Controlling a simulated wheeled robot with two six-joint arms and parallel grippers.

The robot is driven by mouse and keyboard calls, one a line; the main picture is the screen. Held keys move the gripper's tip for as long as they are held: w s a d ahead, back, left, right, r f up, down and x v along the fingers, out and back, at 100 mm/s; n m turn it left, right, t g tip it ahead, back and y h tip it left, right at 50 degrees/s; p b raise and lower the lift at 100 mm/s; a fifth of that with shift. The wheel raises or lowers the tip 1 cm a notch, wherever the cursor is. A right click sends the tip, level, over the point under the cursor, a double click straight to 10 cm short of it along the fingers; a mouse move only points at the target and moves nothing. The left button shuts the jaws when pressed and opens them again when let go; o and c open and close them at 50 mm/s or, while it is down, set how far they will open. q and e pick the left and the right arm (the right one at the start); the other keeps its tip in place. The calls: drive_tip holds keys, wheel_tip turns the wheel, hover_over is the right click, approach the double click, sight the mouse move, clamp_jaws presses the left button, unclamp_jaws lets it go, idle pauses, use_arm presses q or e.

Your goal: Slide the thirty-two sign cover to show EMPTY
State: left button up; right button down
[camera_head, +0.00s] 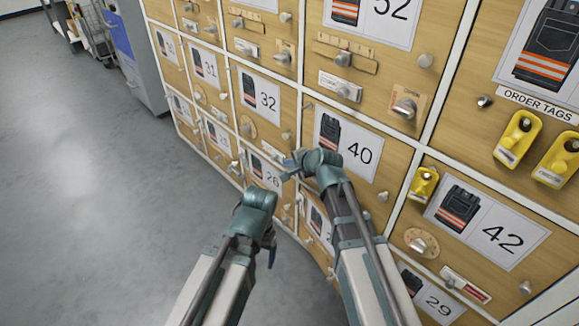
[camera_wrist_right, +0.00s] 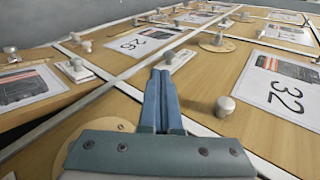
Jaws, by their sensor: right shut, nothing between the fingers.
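The door numbered 32 (camera_head: 262,97) is in the left-middle of the head view, with its card (camera_wrist_right: 285,92) at the right of the wrist view. Its small white sign (camera_head: 272,151) with a knobbed cover is low on the door. In the wrist view the sign (camera_wrist_right: 182,62) lies just past my right fingertips; its word is unreadable. My right gripper (camera_head: 287,166) is shut and empty, its tips (camera_wrist_right: 163,73) close to the cover's knob (camera_wrist_right: 168,56). I cannot tell whether they touch. My left gripper (camera_head: 271,256) hangs low, its fingers unclear.
A round dial (camera_head: 248,127) and a door knob (camera_wrist_right: 223,106) are near the sign. Doors 40 (camera_head: 360,152), 42 (camera_head: 502,238) and 26 (camera_wrist_right: 140,43) have similar fittings. Yellow tags (camera_head: 517,138) hang at the right. Open grey floor (camera_head: 90,180) is at the left.

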sight(275, 158)
drive_tip(key=b+x, duration=0.3)
drive_tip(key=x, duration=0.4)
drive_tip(key=shift+w+a+b, duration=0.1)
drive_tip(key=shift+w+b, duration=0.05)
drive_tip(key=shift+b, duration=0.25)
drive_tip(key=w+a, duration=0.4)
drive_tip(key=w, duration=0.1)
drive_tip(key=shift+s+a, duration=0.1)
